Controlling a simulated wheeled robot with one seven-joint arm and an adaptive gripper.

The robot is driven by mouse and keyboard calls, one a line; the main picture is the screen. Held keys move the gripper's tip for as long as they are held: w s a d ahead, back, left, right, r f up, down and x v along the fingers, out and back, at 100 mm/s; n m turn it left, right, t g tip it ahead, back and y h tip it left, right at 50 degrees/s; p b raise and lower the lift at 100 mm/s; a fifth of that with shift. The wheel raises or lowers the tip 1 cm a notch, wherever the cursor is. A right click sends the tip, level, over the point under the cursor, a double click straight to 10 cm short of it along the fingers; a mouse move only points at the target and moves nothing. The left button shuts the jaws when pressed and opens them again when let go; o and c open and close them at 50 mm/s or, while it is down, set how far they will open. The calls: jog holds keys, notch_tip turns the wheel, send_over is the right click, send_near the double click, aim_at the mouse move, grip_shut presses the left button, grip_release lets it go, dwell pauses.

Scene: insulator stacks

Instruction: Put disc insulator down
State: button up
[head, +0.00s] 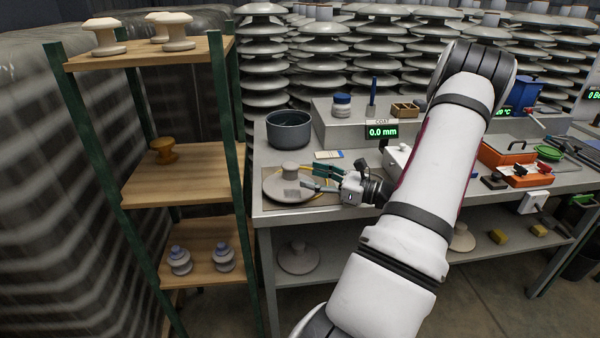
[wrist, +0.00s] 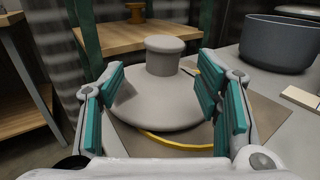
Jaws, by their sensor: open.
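The grey disc insulator (head: 287,185) lies flat, cap up, on a brown mat (head: 327,197) at the left end of the grey workbench. In the wrist view the disc insulator (wrist: 158,101) has its round cap upright in the middle. My gripper (head: 312,178) is at the right side of the disc. In the wrist view my gripper (wrist: 165,100) has its teal finger pads apart, one on each side of the near part of the disc and cap. Nothing is clamped between them. Whether a pad touches the rim, I cannot tell.
A dark bowl (head: 289,131) stands behind the disc, and a wooden shelf rack (head: 175,174) stands to the left. A yellow ring (wrist: 185,143) shows under the disc's near edge. A thickness display (head: 381,131) and orange boxes (head: 506,152) are farther right.

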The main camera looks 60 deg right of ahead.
jog(key=s, duration=0.5)
jog(key=shift+s+d, duration=0.35)
jog(key=w+a+r+n+g+y, duration=0.3)
jog(key=a+r+n+g, duration=0.15)
jog(key=a, duration=0.55)
jog(key=w+a+r+n+g+y, duration=0.2)
jog(key=w+a+r+n+g, duration=0.15)
jog(key=a+n, duration=0.4)
jog(key=w+a+r+n+g+y, duration=0.2)
jog(key=a+r+n+g+y, duration=0.15)
jog(key=a, duration=0.75)
jog(key=s+a+r+n+g+h, duration=0.1)
jog(key=s+a+n+g+h, duration=0.1)
jog(key=s+a+n+g, duration=0.3)
jog(key=s+a+r+n+g+h, duration=0.15)
jog(key=a+n, duration=0.25)
jog(key=a, duration=0.4)
jog(key=s+a+n+t+h, duration=0.1)
jog(key=s+n+t+h, duration=0.1)
jog(key=s+n+h, duration=0.5)
jog(key=s+n, duration=0.3)
jog(key=shift+s+a+r, duration=0.25)
jog(key=shift+s, duration=0.1)
